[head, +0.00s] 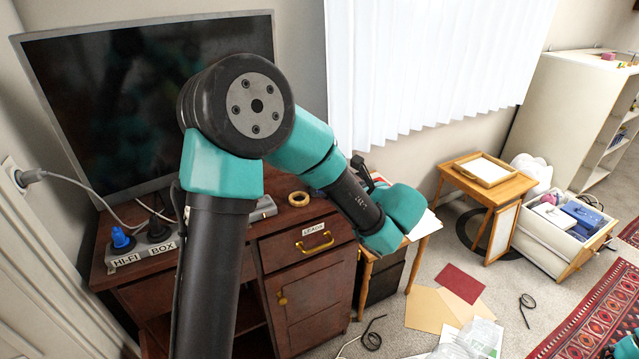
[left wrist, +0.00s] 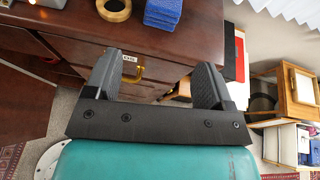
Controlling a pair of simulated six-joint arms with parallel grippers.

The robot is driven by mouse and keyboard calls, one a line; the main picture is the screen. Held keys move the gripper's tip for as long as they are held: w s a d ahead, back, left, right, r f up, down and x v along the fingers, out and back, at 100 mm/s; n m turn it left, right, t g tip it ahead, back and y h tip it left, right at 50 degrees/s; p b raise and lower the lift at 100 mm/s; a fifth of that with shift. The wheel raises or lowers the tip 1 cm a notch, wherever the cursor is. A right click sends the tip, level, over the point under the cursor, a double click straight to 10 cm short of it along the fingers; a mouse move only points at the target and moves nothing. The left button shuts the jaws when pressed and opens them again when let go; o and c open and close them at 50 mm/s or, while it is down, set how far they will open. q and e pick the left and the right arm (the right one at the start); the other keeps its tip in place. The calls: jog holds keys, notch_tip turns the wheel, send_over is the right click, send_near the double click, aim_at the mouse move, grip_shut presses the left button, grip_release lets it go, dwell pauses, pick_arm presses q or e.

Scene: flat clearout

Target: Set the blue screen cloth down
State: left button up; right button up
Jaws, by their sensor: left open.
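The blue screen cloth (left wrist: 162,13) lies as a folded, textured blue block on the dark wooden cabinet top in the left wrist view. It sits close to the front edge, beside a tan tape ring (left wrist: 114,9). My left gripper (left wrist: 160,64) is open, with nothing between its fingers. The cloth lies beyond the fingertips and apart from them. In the head view my left arm covers that part of the cabinet, and I cannot make out the cloth there. My right gripper is not in view.
The wooden cabinet (head: 279,229) carries a large dark screen (head: 120,90), a socket strip (head: 146,249) and the tape ring (head: 298,199). Its labelled drawer (head: 300,246) is shut. A small wooden table (head: 462,178) and a filled open drawer box (head: 550,235) stand right. Papers and cables lie on the carpet.

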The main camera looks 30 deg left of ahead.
pick_arm(q)
jog(key=shift+s+d+f+m+t, duration=0.1)
jog(key=shift+s+d+m+t, duration=0.15)
jog(key=shift+d+m, duration=0.35)
jog(key=shift+a, duration=0.15)
jog(key=x, duration=1.1)
jog(key=shift+w+a+f, duration=0.1)
jog(key=shift+w+a, duration=0.1)
jog(key=shift+a, duration=0.05)
jog(key=shift+w+a+f, duration=0.1)
jog(key=shift+w+a, duration=0.05)
jog(key=shift+a, duration=0.1)
jog(key=shift+x, duration=2.6)
